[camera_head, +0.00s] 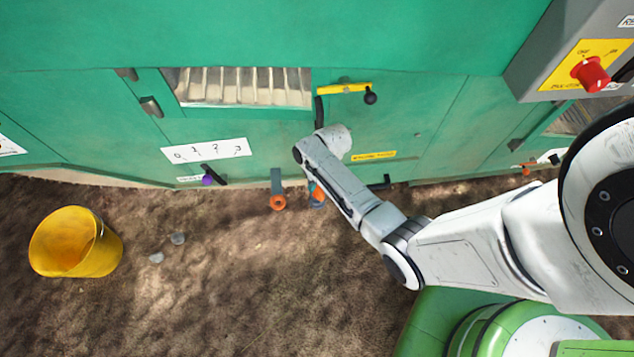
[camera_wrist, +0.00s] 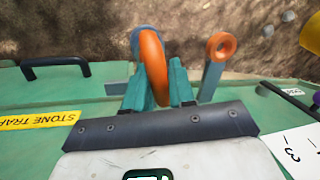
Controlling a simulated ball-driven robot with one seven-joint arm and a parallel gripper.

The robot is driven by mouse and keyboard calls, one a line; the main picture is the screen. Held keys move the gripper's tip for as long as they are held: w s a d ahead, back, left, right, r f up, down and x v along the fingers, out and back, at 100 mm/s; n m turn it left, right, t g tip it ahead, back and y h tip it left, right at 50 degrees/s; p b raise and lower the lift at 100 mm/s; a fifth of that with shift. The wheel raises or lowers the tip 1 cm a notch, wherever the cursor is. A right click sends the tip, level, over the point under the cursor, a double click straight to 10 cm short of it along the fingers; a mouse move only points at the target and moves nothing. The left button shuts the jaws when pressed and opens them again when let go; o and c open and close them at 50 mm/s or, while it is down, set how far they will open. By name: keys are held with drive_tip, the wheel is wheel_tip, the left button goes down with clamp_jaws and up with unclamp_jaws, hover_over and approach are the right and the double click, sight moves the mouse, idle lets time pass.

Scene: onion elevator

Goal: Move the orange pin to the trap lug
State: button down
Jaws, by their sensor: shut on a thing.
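The pin stands up beyond the fingertips. A blue-grey rounded part (camera_wrist: 135,38) shows right behind the pin; I cannot tell whether they touch. In the head view the orange pin (camera_head: 318,193) shows partly behind my wrist, which hides the fingers. I cannot tell which part is the trap lug.
A yellow "STONE TRAP" label (camera_wrist: 40,120) and black handle (camera_wrist: 55,71) sit beside my gripper on the green panel. A purple knob (camera_head: 208,180) and numbered plate (camera_head: 206,150) are further left. A yellow bucket (camera_head: 75,243) and grey stones (camera_head: 177,238) lie on open ground.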

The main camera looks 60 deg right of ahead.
drive_tip(key=c, duration=0.9)
unclamp_jaws()
drive_tip(key=shift+o, duration=0.2)
wheel_tip(320, 180, up, 11)
drive_tip(key=s+d+p, duration=0.1)
drive_tip(key=p, duration=0.2)
drive_tip(key=shift+d+f+p, duration=0.15)
drive_tip(key=shift+d+p, duration=0.2)
drive_tip(key=shift+s+a, duration=0.1)
